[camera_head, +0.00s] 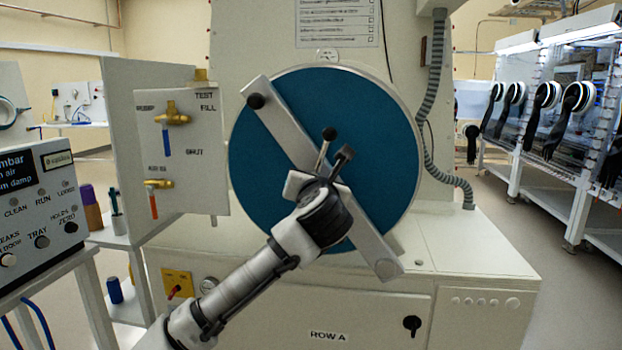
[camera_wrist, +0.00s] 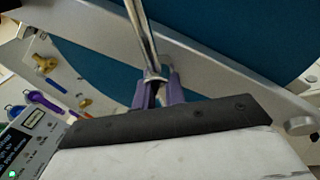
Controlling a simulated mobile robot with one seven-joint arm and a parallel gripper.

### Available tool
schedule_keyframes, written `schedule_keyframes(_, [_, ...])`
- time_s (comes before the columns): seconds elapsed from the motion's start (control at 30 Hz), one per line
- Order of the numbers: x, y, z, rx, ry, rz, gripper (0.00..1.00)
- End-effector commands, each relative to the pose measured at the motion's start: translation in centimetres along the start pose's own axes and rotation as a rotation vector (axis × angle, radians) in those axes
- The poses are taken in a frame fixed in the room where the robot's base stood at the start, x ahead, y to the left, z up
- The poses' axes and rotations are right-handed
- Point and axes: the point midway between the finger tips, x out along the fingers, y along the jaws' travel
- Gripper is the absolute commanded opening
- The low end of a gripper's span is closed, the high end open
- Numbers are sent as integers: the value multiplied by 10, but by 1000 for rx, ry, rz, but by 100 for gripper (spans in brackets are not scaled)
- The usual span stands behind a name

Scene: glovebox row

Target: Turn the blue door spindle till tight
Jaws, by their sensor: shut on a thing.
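The large round blue door (camera_head: 375,125) faces me at the centre of the head view, with a pale diagonal bar (camera_head: 285,125) across it. At the middle of the bar is the spindle, with a metal handle rod ending in a black knob (camera_head: 329,133). In the wrist view the bright metal rod (camera_wrist: 143,40) runs down between the two purple fingers of my gripper (camera_wrist: 157,88), which is shut on it. In the head view my gripper (camera_head: 318,182) is in front of the door's centre, and my wrist hides the hub and most of the fingers.
A valve panel (camera_head: 190,190) with two brass valves stands left of the door. A control box (camera_head: 40,205) is at the far left. A ledge (camera_head: 470,255) lies below right. A grey corrugated hose (camera_head: 433,105) hangs right of the door. Gloveboxes (camera_head: 560,100) line the right.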

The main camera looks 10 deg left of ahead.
Motion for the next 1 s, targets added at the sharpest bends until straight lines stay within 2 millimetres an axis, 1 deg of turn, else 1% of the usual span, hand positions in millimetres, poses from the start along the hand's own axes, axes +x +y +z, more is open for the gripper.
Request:
schedule_keyframes(0.2, [0, 0, -2, 123, -19, 13, 0])
schedule_keyframes(0.4, [0, 0, -2, 183, -32, 19, 0])
schedule_keyframes(0.97, [0, -1, -2, 208, -38, 21, 0])
schedule_keyframes(1.0, [0, -1, -2, 208, -38, 20, 17])
